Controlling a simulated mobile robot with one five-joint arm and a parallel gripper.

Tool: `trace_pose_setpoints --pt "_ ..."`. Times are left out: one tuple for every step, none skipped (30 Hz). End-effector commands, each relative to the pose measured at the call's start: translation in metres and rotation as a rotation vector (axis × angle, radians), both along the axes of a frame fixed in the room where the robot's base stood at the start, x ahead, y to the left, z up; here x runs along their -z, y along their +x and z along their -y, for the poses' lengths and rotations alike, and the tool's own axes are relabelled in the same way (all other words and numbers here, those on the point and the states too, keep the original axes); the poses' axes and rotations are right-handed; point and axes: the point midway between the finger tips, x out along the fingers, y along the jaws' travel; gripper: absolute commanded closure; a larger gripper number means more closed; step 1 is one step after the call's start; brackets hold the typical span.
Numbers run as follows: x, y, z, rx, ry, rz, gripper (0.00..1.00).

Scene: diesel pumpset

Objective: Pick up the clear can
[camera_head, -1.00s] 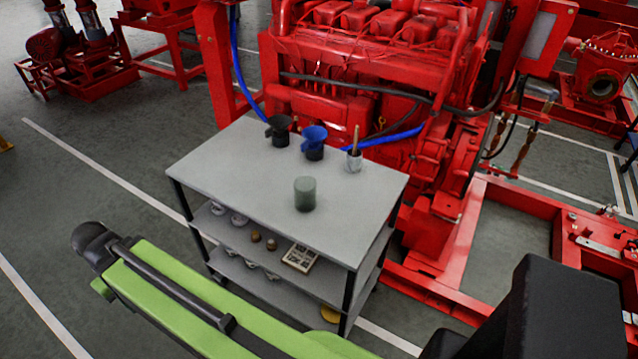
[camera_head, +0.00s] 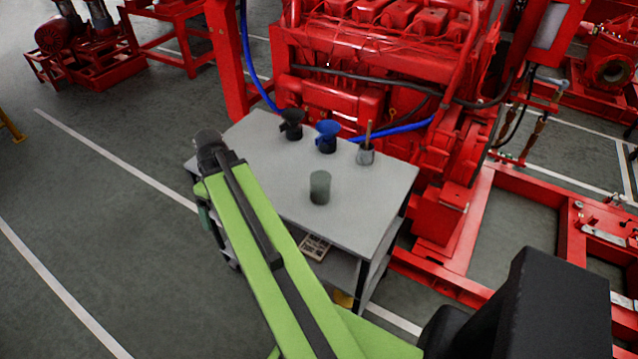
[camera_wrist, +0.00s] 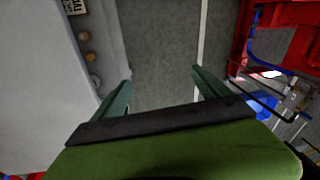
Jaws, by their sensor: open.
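The clear can (camera_head: 320,187) looks grey-green and translucent. It stands upright on the grey top of the cart (camera_head: 270,150), near the middle, in the head view. My gripper (camera_wrist: 160,84) shows in the wrist view with its two green fingers apart and nothing between them. It points down past the cart's edge, over the floor. In the head view my green arm reaches up to the cart's left side, and the gripper itself is not clearly seen. The can is not visible in the wrist view.
A black funnel (camera_head: 291,126), a blue funnel (camera_head: 327,137) and a grey cup with a brush (camera_head: 366,154) stand along the cart's back edge. A red engine (camera_head: 370,60) rises right behind the cart. Open floor (camera_head: 90,220) lies to the left.

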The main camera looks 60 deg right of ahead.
Motion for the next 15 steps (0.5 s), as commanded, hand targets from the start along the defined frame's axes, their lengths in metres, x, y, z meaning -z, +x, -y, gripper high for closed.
trace_pose_setpoints --pt "-0.024 -0.016 0.044 -0.002 0.015 0.023 0.14" --pt "-0.031 -0.027 0.067 -0.016 0.023 0.042 0.14" --pt "-0.041 -0.044 0.097 -0.035 0.032 0.069 0.14" --pt "-0.048 -0.058 0.119 -0.048 0.036 0.090 0.14" --pt "-0.055 -0.072 0.140 -0.062 0.039 0.112 0.14" --pt "-0.065 -0.093 0.167 -0.079 0.039 0.141 0.14" --pt "-0.071 -0.109 0.185 -0.094 0.037 0.165 0.14" --pt "-0.078 -0.126 0.203 -0.107 0.033 0.187 0.14" --pt "-0.086 -0.147 0.224 -0.124 0.027 0.216 0.14" --pt "-0.091 -0.163 0.237 -0.137 0.020 0.235 0.14" --pt "-0.096 -0.177 0.250 -0.147 0.013 0.254 0.14" --pt "-0.101 -0.195 0.263 -0.161 0.002 0.275 0.14" --pt "-0.105 -0.207 0.272 -0.170 -0.006 0.290 0.14" --pt "-0.107 -0.218 0.279 -0.179 -0.014 0.302 0.14" --pt "-0.110 -0.230 0.286 -0.188 -0.023 0.315 0.14"
